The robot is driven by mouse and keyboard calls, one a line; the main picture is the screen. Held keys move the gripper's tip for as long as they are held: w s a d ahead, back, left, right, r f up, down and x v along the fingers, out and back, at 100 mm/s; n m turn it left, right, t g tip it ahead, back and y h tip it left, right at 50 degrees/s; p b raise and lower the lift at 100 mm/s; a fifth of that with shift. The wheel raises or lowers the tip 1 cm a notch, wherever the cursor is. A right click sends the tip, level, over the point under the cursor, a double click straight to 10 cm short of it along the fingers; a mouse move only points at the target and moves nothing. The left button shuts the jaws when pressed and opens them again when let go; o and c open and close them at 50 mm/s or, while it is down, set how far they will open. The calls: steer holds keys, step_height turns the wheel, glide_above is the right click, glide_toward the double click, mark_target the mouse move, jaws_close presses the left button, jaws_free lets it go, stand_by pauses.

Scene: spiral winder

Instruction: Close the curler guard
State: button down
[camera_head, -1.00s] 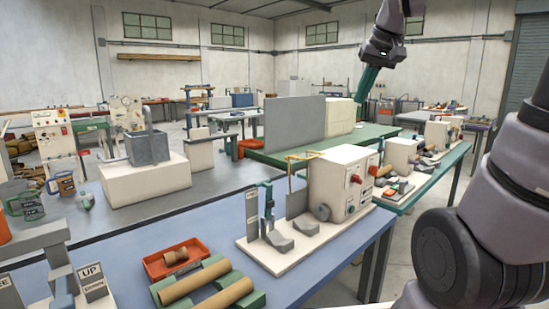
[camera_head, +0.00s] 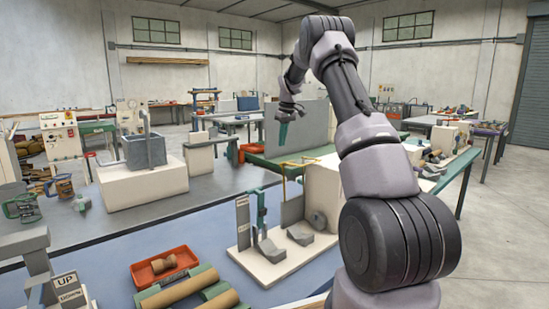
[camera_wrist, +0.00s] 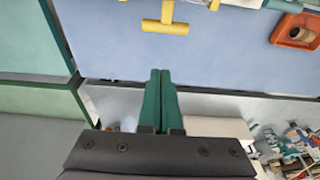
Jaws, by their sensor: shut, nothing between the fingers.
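The spiral winder is a cream machine box (camera_head: 321,188) on a pale base on the blue table, partly hidden behind my arm in the head view. A thin yellow guard frame (camera_head: 284,180) stands raised on its far side, with a bar along its top. In the wrist view a yellow T-shaped handle (camera_wrist: 165,26) shows at the top edge, past my fingertips and apart from them. My gripper (camera_head: 283,136) has green fingers pointing down, above and behind the winder in the head view. In the wrist view the gripper (camera_wrist: 160,72) is shut and empty.
A grey upright plate (camera_head: 295,127) stands on a green table behind. An orange tray (camera_head: 165,267) holding a spool lies left of the winder, by cardboard tubes (camera_head: 177,288). Open floor lies at right.

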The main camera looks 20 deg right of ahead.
step_height(320, 180, down, 10)
steer(key=w, duration=0.2)
steer(key=s, duration=0.1)
steer(key=s+r, duration=0.2)
steer(key=shift+s+d, duration=0.25)
steer(key=shift+d, duration=0.1)
